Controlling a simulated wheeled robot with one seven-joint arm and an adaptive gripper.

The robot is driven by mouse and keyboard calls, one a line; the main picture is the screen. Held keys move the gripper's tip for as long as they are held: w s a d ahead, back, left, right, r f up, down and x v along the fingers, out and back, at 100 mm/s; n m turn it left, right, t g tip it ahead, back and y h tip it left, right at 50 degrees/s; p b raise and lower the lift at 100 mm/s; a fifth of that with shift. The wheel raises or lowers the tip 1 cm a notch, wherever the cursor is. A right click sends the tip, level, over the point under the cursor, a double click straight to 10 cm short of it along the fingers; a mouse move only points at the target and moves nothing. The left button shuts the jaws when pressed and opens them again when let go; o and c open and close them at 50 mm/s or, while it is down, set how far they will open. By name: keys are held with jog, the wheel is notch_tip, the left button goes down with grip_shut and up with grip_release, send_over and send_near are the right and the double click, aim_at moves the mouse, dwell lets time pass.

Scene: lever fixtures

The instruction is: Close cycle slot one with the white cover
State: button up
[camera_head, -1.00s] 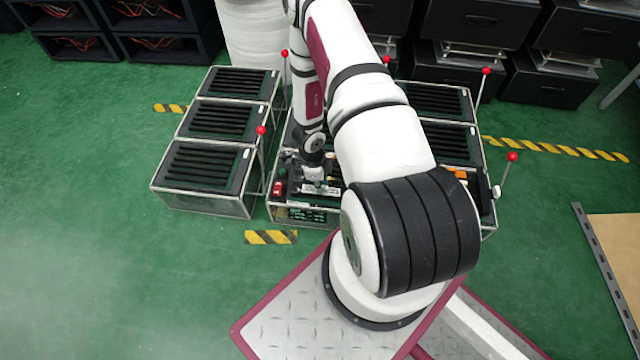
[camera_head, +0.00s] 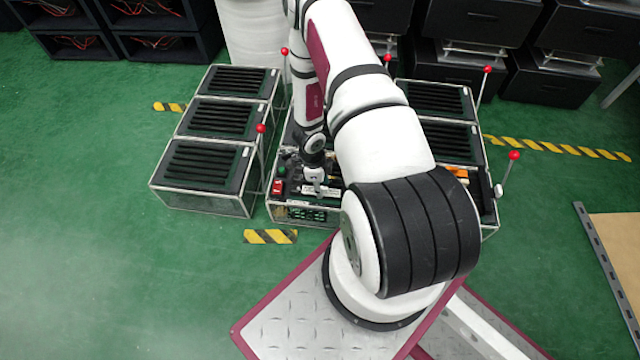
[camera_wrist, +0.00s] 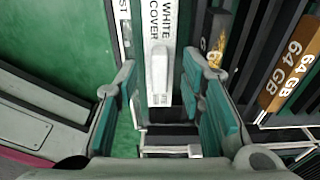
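The white cover (camera_wrist: 160,30) is a narrow white strip lettered "WHITE COVER" with a raised white handle, at the top middle of the wrist view. My gripper (camera_wrist: 161,78) is open, its teal-padded fingers on either side of the strip, with gaps showing between the pads and the handle. In the head view my gripper (camera_head: 315,178) points down over the front left part of the middle fixture (camera_head: 306,219). The cycle slot one opening cannot be made out clearly; my arm hides much of the fixture.
Orange "64 GB" modules (camera_wrist: 290,65) lie right of my gripper in the wrist view. Black-slotted boxes (camera_head: 205,162) stand to the left. Red-knobbed levers (camera_head: 261,128) rise beside the boxes. Green floor is free at the front left.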

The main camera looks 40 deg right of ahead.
notch_tip(320, 180, up, 12)
jog(key=w, duration=0.1)
jog(key=shift+a, duration=0.45)
dwell(0.6)
